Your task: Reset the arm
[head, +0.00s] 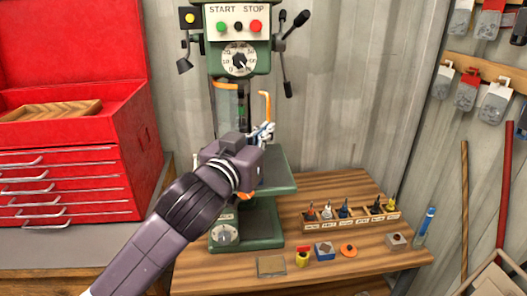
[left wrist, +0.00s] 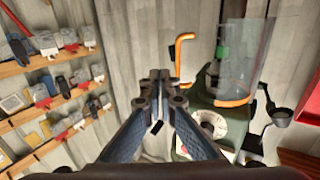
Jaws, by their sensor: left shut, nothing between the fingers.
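My left arm reaches in from the lower left in the head view, and my left gripper (head: 264,131) is in front of the green drill press (head: 239,59). In the left wrist view the two fingers of the gripper (left wrist: 160,76) are together at the tips, with nothing between them. The press, with an orange handle (left wrist: 184,52) and a clear guard (left wrist: 245,55), stands to the right of the fingers there. The gripper hides part of the press in the head view. My right gripper is in neither view.
A wooden bench (head: 330,262) holds a rack of bits (head: 350,219) and several small parts. A red tool chest (head: 70,180) stands at the left. Wall shelves (head: 490,70) with hanging packs are at the right. Long rods (head: 464,200) lean near the bench's right end.

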